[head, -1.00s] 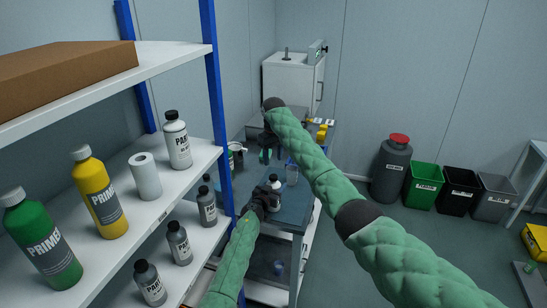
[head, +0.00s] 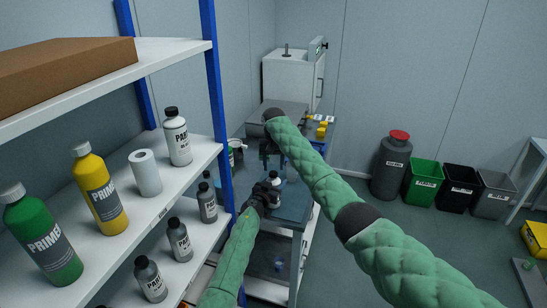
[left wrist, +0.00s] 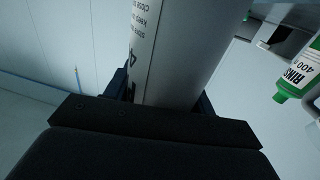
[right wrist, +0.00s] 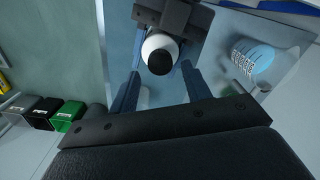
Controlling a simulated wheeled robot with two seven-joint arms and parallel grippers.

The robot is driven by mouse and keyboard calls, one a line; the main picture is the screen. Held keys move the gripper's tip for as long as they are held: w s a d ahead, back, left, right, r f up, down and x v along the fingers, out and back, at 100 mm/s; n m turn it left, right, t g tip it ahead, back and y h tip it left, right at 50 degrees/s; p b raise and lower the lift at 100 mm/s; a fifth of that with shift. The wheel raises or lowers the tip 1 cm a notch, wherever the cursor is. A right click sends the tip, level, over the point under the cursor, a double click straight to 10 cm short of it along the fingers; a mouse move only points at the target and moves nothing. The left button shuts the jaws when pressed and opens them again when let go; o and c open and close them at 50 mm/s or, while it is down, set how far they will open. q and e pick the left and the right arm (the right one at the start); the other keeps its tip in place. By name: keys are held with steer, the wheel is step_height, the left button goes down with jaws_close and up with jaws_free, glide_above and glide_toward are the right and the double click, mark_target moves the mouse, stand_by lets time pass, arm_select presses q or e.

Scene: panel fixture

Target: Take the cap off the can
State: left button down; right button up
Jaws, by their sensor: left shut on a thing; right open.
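The can (head: 276,183), white with a black cap (head: 273,174), stands upright over the blue-grey bench top. My left gripper (head: 267,191) is shut around its body, and the printed white side of the can (left wrist: 180,50) fills the gap between the fingers in the left wrist view. My right gripper (head: 270,158) is open just above the can. In the right wrist view the black cap (right wrist: 187,72) and white shoulder (right wrist: 160,47) lie between its spread blue fingers (right wrist: 160,92), with no finger visibly touching the cap.
A clear marked measuring cup (right wrist: 250,60) is close beside the can. A shelf rack with a blue post (head: 218,120) and several bottles stands left of my left arm. Yellow items (head: 321,130) lie at the bench's far end. Bins (head: 421,184) stand on the floor at right.

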mark_target(274, 172)
steer(key=shift+f, duration=1.5)
steer(key=c, duration=1)
steer(key=shift+r, duration=0.6)
steer(key=shift+r, duration=0.35)
steer(key=shift+r, duration=0.2)
steer(key=shift+r, duration=1.95)
arm_select(q)
steer(key=shift+c, duration=2.2)
jaws_free()
